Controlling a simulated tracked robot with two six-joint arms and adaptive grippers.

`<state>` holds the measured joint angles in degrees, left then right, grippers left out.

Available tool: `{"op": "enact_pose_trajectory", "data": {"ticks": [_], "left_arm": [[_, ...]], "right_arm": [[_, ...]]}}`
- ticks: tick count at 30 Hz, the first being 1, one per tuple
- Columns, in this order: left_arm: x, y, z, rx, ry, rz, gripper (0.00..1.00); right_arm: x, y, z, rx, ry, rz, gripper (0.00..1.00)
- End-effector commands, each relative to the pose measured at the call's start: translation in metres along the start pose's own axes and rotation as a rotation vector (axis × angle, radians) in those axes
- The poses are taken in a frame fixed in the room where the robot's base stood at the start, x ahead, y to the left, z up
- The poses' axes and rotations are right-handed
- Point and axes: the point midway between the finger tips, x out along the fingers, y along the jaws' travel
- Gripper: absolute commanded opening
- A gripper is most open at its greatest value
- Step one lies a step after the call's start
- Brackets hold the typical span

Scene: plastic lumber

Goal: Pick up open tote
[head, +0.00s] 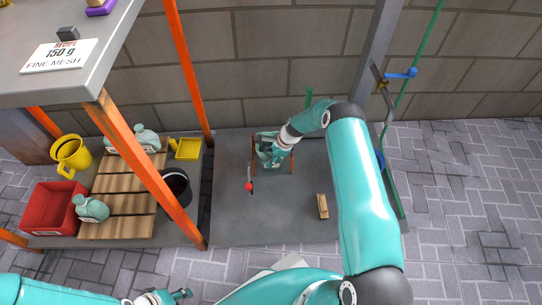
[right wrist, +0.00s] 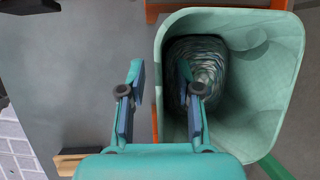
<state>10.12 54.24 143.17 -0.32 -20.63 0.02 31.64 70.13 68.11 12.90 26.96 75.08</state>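The open tote (right wrist: 268,118) is a pale green container with its mouth facing the right wrist camera. A dark, speckled mass lies in its bottom. In the head view it is largely hidden by my right gripper (head: 268,152) inside a small orange frame (head: 292,165). In the right wrist view my right gripper (right wrist: 160,68) is open. One finger is left of the tote's near wall and the other overlaps its mouth; I cannot tell whether either touches. My left gripper (head: 181,294) is at the bottom edge of the head view, its fingers too small to read.
A red ball-topped lever (head: 249,187) and a wooden block (head: 322,206) are on the grey platform (head: 285,225). At left are a slatted board (head: 118,205), red bin (head: 45,208), yellow jug (head: 70,153) and black bucket (head: 176,187). Orange posts (head: 185,75) stand between.

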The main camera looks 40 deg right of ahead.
Motion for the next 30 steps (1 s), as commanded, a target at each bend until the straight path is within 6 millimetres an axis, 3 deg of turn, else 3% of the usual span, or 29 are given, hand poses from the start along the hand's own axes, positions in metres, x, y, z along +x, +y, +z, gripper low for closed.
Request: {"op": "enact_pose_trajectory", "data": {"ticks": [3, 9, 30], "left_arm": [[-0.0006, 0.0002, 0.0, 0.0, 0.0, 0.0, 0.4], [-0.0006, 0.0002, -0.0001, 0.0, 0.0, 0.0, 0.4], [-0.0037, 0.0013, 0.0, 0.0, 0.0, 0.0, 0.4]], "right_arm": [[-0.0011, -0.0003, 0.0, 0.001, 0.0, -0.001, 0.32], [-0.0013, -0.0003, -0.0003, 0.001, 0.0, -0.001, 0.0], [-0.009, -0.0023, 0.002, 0.001, 0.0, -0.004, 0.0]]}}
